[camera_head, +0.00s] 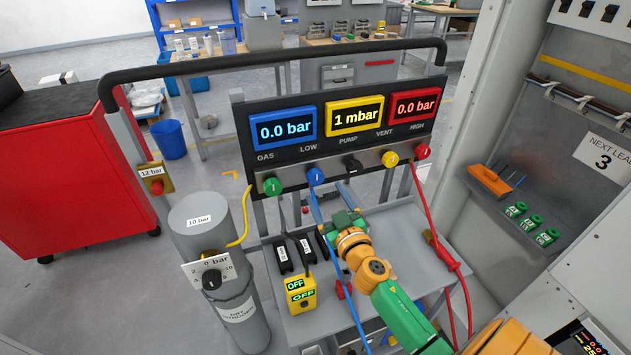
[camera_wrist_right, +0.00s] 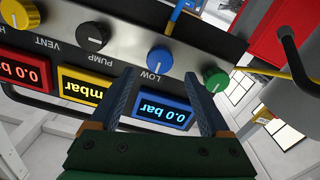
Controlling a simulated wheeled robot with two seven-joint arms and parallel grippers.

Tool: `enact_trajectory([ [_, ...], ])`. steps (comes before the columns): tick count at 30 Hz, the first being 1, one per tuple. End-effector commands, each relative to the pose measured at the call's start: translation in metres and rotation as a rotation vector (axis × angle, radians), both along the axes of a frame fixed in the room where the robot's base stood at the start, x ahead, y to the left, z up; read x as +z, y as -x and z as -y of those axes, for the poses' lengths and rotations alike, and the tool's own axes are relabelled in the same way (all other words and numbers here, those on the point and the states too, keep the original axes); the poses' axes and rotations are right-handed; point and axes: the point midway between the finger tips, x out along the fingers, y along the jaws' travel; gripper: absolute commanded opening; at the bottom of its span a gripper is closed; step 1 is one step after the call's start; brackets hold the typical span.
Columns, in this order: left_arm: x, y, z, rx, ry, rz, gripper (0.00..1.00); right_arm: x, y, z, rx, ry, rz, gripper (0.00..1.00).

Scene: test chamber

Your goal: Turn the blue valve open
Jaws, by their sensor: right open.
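The blue valve (camera_head: 316,177) is a round knob with a white mark, under the LOW label on the grey panel (camera_head: 300,172). It also shows in the right wrist view (camera_wrist_right: 160,60), a little beyond and between my fingertips. My right gripper (camera_head: 329,198) is open just in front of and below the blue valve in the head view. Its two dark blue fingers (camera_wrist_right: 159,80) are spread apart and empty in the wrist view. I see no contact with the knob. The blue display (camera_head: 284,129) reads 0.0 bar. My left gripper is not in view.
A green knob (camera_head: 272,186) is left of the blue valve; black (camera_head: 352,164), yellow (camera_head: 390,158) and red (camera_head: 423,151) knobs are to its right. A grey gas cylinder (camera_head: 212,255) stands left. A red hose (camera_head: 437,237) hangs right. A yellow OFF box (camera_head: 301,293) sits below.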

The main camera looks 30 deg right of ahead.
Motion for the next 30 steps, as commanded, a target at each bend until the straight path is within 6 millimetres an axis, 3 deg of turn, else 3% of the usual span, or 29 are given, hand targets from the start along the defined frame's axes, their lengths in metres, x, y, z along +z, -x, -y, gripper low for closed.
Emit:
enact_trajectory([
  [3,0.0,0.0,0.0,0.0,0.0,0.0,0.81,0.001,-0.024,0.006,-0.003,0.001,0.001,0.81],
  [9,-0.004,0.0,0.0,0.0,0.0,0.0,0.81,0.0,-0.053,0.013,-0.003,0.0,0.0,0.81],
  [19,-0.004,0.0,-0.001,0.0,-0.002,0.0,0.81,0.0,-0.058,0.014,-0.003,-0.001,-0.002,0.81],
  [28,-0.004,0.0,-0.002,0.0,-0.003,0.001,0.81,0.0,-0.058,0.014,-0.004,0.0,-0.002,0.0],
  [30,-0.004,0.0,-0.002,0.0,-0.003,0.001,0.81,0.0,-0.058,0.014,-0.004,0.0,-0.002,0.0],
])
